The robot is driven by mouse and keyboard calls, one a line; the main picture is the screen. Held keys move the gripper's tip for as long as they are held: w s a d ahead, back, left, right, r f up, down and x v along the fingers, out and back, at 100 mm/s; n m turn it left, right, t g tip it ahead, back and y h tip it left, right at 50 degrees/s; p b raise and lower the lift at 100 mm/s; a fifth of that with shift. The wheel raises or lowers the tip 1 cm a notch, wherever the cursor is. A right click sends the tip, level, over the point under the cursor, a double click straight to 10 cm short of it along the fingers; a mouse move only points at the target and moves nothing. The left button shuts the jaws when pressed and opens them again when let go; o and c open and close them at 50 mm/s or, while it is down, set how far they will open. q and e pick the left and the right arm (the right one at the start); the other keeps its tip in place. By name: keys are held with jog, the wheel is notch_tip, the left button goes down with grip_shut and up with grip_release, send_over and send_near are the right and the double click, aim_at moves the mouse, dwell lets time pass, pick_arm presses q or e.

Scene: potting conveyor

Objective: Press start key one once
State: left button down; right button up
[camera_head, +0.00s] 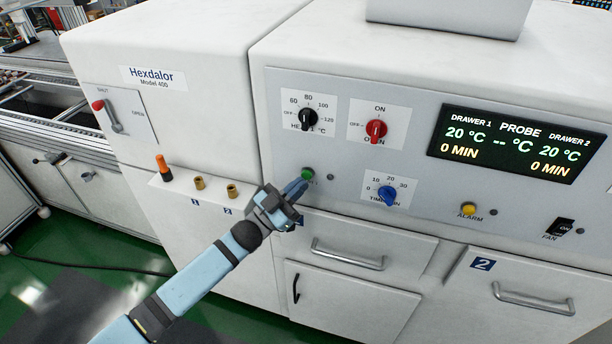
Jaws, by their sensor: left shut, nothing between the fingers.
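The start key, a small green button (307,173), sits on the light front panel (340,210) above drawer 1. My left gripper (300,186) is shut and empty, its fingertips at or just below the green button. I cannot tell whether the tips touch it. The fingers hide part of the label by the button. The arm reaches in from the lower left. My right gripper does not show.
Nearby on the panel are a black heat knob (308,118), a red oven knob (376,129), a blue time knob (387,195), a yellow alarm button (468,209) and a black fan switch (564,226). Drawer handles (347,256) stick out below. An orange-topped probe (163,168) stands on the left ledge.

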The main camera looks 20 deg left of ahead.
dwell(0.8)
pick_arm(q)
jog(key=shift+w, duration=0.45)
jog(key=shift+w+b, duration=0.35)
jog(key=shift+w, duration=0.05)
dwell(0.4)
jog(key=shift+s, duration=0.15)
jog(key=shift+s+p, duration=0.35)
jog(key=shift+s, duration=0.4)
jog(key=s+p, duration=0.2)
jog(key=s, duration=0.3)
jog(key=shift+a, duration=0.1)
